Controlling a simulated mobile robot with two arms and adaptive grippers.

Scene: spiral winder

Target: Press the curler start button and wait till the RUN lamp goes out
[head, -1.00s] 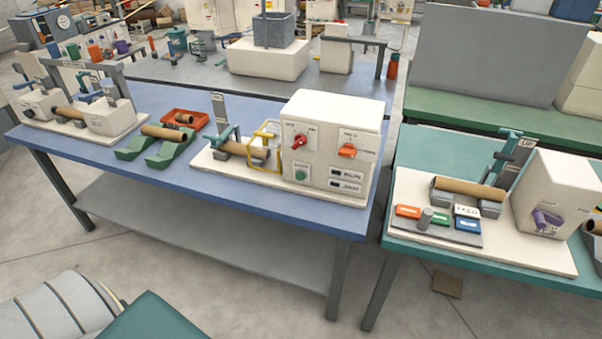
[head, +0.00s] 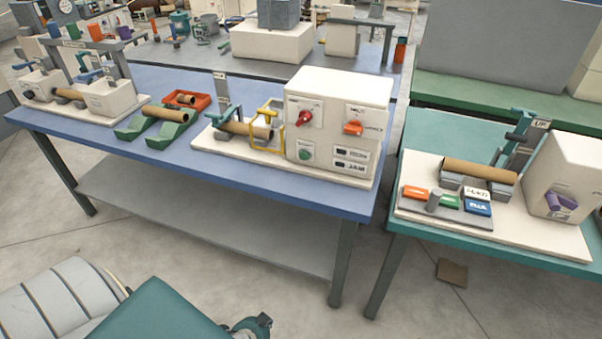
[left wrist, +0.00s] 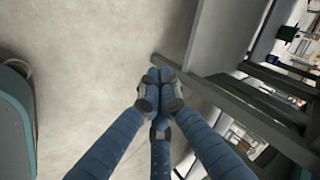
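The white winder box (head: 338,90) stands on the blue table. Its front has a round green button (head: 305,152), a red knob (head: 305,118) and an orange switch (head: 353,128). A brown tube (head: 246,129) lies in the holder left of the box, beside a yellow guard frame (head: 268,124). In the left wrist view my left gripper (left wrist: 160,76) has its fingertips together, over bare floor, with nothing seen between them. My right gripper is not in view.
Left on the blue table (head: 240,190) are a green cradle (head: 160,132) with a tube, a red tray (head: 203,101) and another machine (head: 110,92). A teal table (head: 415,228) to the right bears a second station. Grey floor lies between and before the tables.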

